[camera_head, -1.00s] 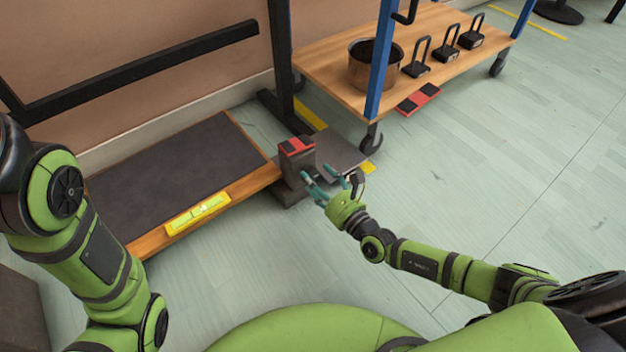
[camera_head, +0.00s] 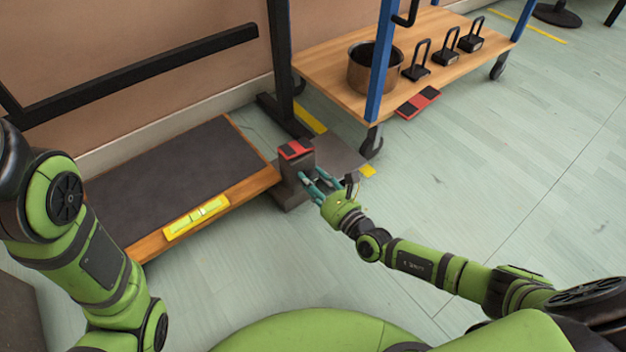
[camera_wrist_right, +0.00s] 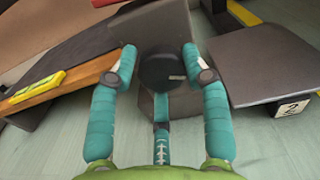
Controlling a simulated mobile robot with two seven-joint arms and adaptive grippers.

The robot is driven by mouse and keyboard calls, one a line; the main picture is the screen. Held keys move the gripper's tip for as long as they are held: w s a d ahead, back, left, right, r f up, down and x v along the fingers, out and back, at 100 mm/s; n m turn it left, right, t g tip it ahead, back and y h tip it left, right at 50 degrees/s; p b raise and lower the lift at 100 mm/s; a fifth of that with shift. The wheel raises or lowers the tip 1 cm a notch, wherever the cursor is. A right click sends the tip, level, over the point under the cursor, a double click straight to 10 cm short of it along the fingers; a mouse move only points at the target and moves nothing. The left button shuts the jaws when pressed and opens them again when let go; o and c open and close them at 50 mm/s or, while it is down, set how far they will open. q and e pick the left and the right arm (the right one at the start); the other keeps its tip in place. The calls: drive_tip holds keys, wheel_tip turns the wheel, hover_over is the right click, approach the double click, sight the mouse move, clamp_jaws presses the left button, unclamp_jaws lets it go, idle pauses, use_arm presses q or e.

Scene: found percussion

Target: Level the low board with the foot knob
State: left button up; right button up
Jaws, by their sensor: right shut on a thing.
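The low board (camera_head: 160,180) has a dark top and a wooden front edge. A yellow spirit level (camera_head: 196,217) sits on that edge and also shows at the left of the right wrist view (camera_wrist_right: 38,85); its bubble is too small to read surely. A grey foot block (camera_head: 291,185) with a red and black top stands at the board's right end. The dark round foot knob (camera_wrist_right: 162,70) faces me on this block. My right gripper (camera_head: 306,181) is shut on the knob, one teal finger on each side. My left arm shows, but its gripper is out of view.
A wheeled wooden cart (camera_head: 440,75) with blue posts stands behind, carrying a pot (camera_head: 372,70) and several black weights. The floor in front is clear.

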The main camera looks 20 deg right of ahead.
drive_tip(key=shift+w+r, duration=0.2)
drive_tip(key=shift+r, duration=0.25)
drive_tip(key=n, duration=0.3)
drive_tip(key=shift+a+r+n, duration=0.1)
drive_tip(key=shift+n, duration=0.3)
drive_tip(key=n+p, duration=0.1)
drive_tip(key=n, duration=0.2)
drive_tip(key=shift+a+n, duration=0.15)
drive_tip(key=shift+n, duration=0.15)
drive_tip(key=shift+s+a+f+n+p, duration=0.1)
drive_tip(key=shift+n+p, duration=0.15)
drive_tip(key=shift+n, duration=1)
drive_tip(key=shift+w+a+f+n+p, duration=0.1)
drive_tip(key=shift+n+p, duration=0.2)
drive_tip(key=shift+n, duration=0.9)
drive_tip(key=shift+s+a+f+n+p, duration=0.1)
drive_tip(key=shift+n+p, duration=0.15)
drive_tip(key=shift+n, duration=1)
drive_tip(key=shift+f, duration=0.1)
drive_tip(key=o, duration=1.1)
drive_tip(key=shift+f, duration=0.1)
